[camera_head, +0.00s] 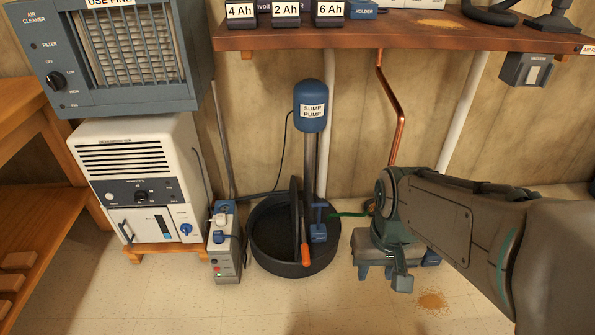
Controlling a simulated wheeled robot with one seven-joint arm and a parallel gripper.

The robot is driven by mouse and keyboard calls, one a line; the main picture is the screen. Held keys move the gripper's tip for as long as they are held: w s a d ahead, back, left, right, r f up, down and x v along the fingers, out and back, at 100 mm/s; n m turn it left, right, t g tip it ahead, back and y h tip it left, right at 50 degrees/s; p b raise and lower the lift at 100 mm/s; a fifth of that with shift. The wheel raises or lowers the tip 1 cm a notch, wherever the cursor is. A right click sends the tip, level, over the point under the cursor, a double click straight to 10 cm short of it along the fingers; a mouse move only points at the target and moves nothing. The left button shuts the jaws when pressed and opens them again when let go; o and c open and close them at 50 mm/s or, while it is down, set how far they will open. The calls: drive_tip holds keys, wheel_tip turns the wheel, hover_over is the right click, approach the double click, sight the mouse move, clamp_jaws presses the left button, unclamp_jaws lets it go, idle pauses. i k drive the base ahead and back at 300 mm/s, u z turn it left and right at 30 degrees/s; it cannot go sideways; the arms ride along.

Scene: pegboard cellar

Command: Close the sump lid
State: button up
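The sump basin (262,262) is a round black tub on the floor in the head view. Its dark lid (295,212) stands up on edge across the opening, seen almost edge-on, so the lid is open. An orange handle (306,255) shows low at the lid's near side. The blue sump pump (311,112) rises on a post behind and right of the lid. My gripper (382,278) is right of the basin, apart from it and from the lid. Its two fingers are spread with nothing visible between them.
A power unit (224,252) stands close left of the basin, beside a white dehumidifier (138,175). A wooden workbench (390,35) overhangs behind. A copper pipe (398,125) and a green hose (348,214) are near my arm. The floor in front is clear except sawdust (432,300).

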sight(296, 211)
drive_tip(key=k, duration=0.35)
drive_tip(key=z, duration=1.7)
drive_tip(key=i, duration=1.25)
drive_tip(key=u, duration=2.8)
